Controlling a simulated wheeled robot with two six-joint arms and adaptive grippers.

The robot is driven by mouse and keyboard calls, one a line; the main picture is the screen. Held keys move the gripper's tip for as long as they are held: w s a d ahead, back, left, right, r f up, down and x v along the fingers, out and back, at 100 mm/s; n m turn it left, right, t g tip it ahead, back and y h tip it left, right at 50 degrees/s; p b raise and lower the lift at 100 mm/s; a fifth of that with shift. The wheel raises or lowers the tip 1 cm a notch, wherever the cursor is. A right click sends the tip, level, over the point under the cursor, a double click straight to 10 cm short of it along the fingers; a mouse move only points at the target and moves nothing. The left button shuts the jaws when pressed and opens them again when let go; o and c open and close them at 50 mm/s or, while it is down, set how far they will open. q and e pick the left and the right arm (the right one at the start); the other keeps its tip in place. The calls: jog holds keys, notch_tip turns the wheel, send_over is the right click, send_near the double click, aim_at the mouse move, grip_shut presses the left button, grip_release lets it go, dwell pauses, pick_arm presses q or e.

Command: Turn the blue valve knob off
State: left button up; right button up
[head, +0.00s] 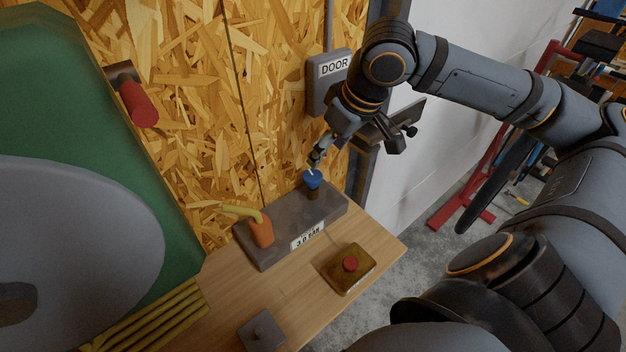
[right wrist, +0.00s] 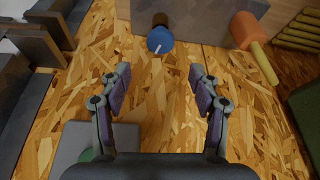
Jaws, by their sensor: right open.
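The blue valve knob (head: 312,180) sits on a short brass-coloured stem on the grey block at the back of the bench. It also shows in the right wrist view (right wrist: 160,40), with a white pointer line on it. My right gripper (head: 317,157) is just above the knob in the head view. In the right wrist view my right gripper (right wrist: 160,82) is open and empty, its fingers apart, and the knob lies beyond the fingertips, roughly between them. They look apart from the knob. My left gripper is not in view.
On the same grey block (head: 285,225) stands an orange valve (head: 261,233) with a yellow lever. A box with a red button (head: 350,264) is in front. A grey DOOR box (head: 317,92) is on the chipboard wall behind. Bare bench shows around the button box.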

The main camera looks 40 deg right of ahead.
aim_at(313, 175)
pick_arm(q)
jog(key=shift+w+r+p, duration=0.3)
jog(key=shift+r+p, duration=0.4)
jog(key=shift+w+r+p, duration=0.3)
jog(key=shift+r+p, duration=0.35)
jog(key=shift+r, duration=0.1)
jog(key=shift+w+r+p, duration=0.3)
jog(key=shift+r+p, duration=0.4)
pick_arm(e)
jog(key=shift+x, duration=5.1)
jog(key=c, duration=1.1)
jog(key=shift+d+r+n+p, duration=0.15)
jog(key=shift+r+n+p, duration=0.25)
jog(key=shift+n+p, duration=0.6)
jog(key=shift+f+y+p, duration=0.15)
jog(key=shift+y+p, duration=0.25)
jog(key=shift+p, duration=0.15)
jog(key=shift+f+n, duration=0.2)
jog(key=shift+n, duration=0.4)
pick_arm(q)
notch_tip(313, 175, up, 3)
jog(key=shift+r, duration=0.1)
pick_arm(e)
jog(key=o, duration=1.1)
